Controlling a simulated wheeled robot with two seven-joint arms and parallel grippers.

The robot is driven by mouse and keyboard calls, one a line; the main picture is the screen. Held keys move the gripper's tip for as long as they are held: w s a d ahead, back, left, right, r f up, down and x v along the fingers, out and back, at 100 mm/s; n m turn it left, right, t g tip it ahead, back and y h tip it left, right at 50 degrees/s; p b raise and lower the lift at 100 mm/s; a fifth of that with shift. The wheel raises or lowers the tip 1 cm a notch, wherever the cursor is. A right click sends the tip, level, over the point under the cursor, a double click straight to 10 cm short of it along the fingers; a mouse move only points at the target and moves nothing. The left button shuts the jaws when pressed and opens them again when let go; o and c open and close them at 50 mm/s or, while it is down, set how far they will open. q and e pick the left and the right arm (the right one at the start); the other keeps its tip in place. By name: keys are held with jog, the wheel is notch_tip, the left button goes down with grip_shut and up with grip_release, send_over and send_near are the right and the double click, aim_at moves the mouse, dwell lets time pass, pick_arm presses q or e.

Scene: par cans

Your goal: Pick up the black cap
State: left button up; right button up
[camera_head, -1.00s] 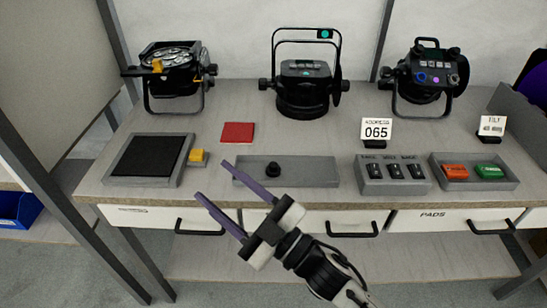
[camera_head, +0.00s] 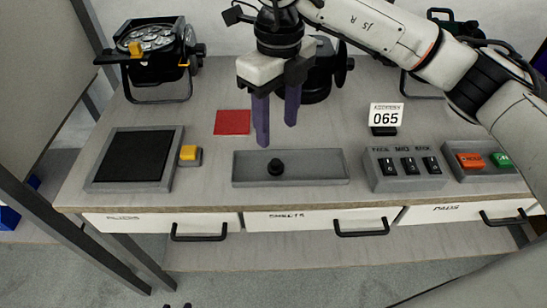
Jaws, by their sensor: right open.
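The black cap (camera_head: 275,167) is a small dark knob-like piece standing in the shallow grey tray (camera_head: 322,170) at the middle of the bench. My right gripper (camera_head: 277,140) points down above and slightly behind the tray, its two purple fingers apart and empty. The fingertips are above the cap in the picture and do not touch it. My left gripper is not clearly visible; only small dark tips show at the bottom edge.
A black pad in a grey frame (camera_head: 136,157), a yellow button (camera_head: 188,153) and a red square (camera_head: 232,122) lie left. A switch box (camera_head: 404,169) and an address card (camera_head: 386,115) stand right. Lamps line the back; my right arm hides part of them. Drawers (camera_head: 320,219) sit below.

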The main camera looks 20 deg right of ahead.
aim_at(277, 162)
notch_tip(277, 162, down, 10)
jog(key=shift+f+p, duration=0.1)
jog(key=shift+p, duration=0.3)
jog(key=c, duration=1.2)
